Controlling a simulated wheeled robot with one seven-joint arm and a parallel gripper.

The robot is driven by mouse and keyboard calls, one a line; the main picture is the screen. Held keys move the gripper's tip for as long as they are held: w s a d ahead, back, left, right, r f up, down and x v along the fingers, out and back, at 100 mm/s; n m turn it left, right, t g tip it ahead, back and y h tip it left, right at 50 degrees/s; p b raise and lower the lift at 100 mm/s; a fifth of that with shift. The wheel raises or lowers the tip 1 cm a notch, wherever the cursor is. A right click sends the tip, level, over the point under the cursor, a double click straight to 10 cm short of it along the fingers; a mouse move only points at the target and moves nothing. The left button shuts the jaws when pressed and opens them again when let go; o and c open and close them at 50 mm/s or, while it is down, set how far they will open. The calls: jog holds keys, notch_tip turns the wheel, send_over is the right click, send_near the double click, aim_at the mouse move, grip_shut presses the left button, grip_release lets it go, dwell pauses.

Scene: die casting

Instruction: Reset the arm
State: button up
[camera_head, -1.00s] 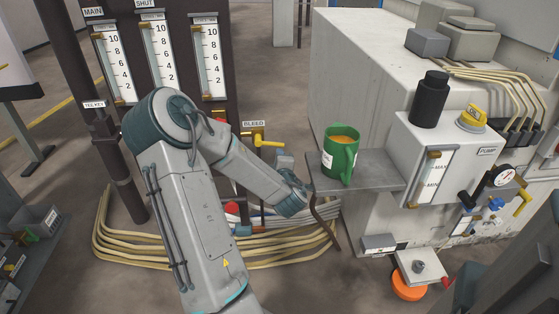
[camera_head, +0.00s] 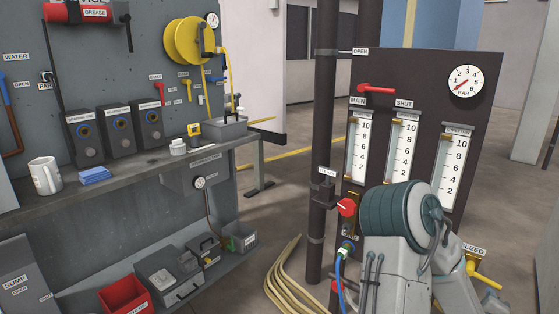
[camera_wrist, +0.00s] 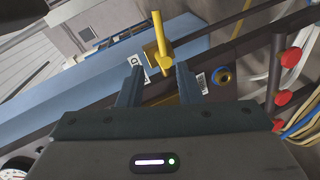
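My arm (camera_head: 400,235) rises at the lower right of the head view, in front of the dark gauge panel (camera_head: 459,115). Its far end runs out of that picture, so my gripper does not show there. In the wrist view my gripper (camera_wrist: 158,78) has its two dark fingers apart, with nothing visibly held between them. A yellow valve handle (camera_wrist: 161,42) shows just beyond and between the fingertips. I cannot tell its exact distance from them.
A red bin (camera_head: 125,297) sits below. A dark vertical pipe (camera_head: 324,110) and tan hoses (camera_head: 283,275) lie left of my arm. Red knobs (camera_wrist: 290,57) are at right in the wrist view.

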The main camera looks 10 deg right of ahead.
jog(key=w+a+r+m+g+y+p, duration=0.1)
jog(key=w+a+r+m+y+p, duration=0.3)
jog(key=a+r+p, duration=0.65)
jog(key=w+a+r+m+g+y+p, duration=0.2)
jog(key=w+a+r+y+p, duration=0.35)
jog(key=a+r, duration=0.75)
jog(key=s+a+r+g+p, duration=0.1)
jog(key=s+a+r+p, duration=0.3)
jog(key=a, duration=0.3)
jog(key=s+a+r+n+g+y+p, duration=0.1)
jog(key=s+a+r+p, duration=0.3)
jog(key=a+r, duration=0.2)
jog(key=s+a+r+g+y+p, duration=0.1)
jog(key=s+a+r+p, duration=0.3)
jog(key=a, duration=0.6)
jog(key=shift+r+g, duration=0.3)
jog(key=shift+r, duration=0.5)
jog(key=shift+y, duration=0.25)
